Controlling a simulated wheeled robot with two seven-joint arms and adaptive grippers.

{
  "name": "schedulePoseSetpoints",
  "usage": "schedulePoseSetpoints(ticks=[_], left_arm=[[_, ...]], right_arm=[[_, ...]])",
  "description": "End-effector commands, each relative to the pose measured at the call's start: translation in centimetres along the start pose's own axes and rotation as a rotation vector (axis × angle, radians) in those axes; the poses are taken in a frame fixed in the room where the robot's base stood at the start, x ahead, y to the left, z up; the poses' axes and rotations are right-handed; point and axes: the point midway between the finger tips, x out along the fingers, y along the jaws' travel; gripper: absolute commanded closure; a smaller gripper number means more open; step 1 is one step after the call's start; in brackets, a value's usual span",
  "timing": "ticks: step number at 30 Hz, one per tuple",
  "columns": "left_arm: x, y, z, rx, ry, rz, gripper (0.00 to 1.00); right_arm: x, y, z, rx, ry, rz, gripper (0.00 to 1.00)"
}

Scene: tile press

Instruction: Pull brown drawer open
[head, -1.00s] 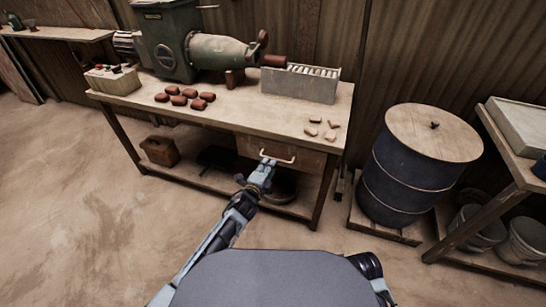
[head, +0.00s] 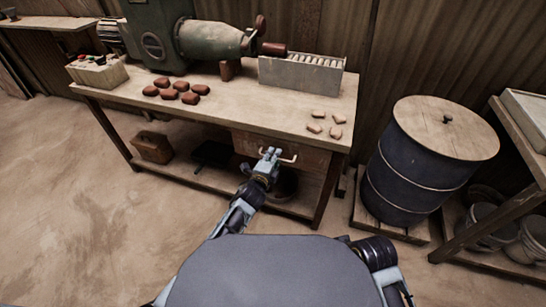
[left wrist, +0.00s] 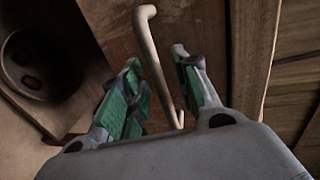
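The brown drawer (head: 313,162) sits under the front of the wooden workbench and looks shut. Its pale bar handle (head: 289,159) shows partly behind my left gripper (head: 270,153). In the left wrist view, my left gripper (left wrist: 162,82) is open, with its green-padded fingers on either side of the handle (left wrist: 152,50). Gaps show between the bar and both fingers, so it is not clamped. The drawer front (left wrist: 195,25) is just beyond the fingertips. My right gripper is out of view; only part of that arm shows at the lower right.
The workbench (head: 225,100) carries a green machine (head: 160,40), reddish-brown lumps (head: 170,94), a grey tray (head: 300,78) and pale pieces (head: 315,127). A lidded blue barrel (head: 410,175) stands to the right. The floor at left is clear.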

Motion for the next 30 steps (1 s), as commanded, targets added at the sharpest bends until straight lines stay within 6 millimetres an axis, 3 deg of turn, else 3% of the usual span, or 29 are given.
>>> schedulePoseSetpoints(ticks=[6, 14, 30], left_arm=[[0.0, 0.0, 0.0, 0.000, 0.000, 0.000, 0.69], [0.0, 0.0, 0.0, 0.000, 0.000, 0.000, 1.00], [0.0, 0.0, 0.1, 0.000, 0.000, 0.001, 1.00]], right_arm=[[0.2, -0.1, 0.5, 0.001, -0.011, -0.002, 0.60], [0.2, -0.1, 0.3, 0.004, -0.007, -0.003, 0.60], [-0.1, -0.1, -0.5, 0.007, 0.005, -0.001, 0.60]])
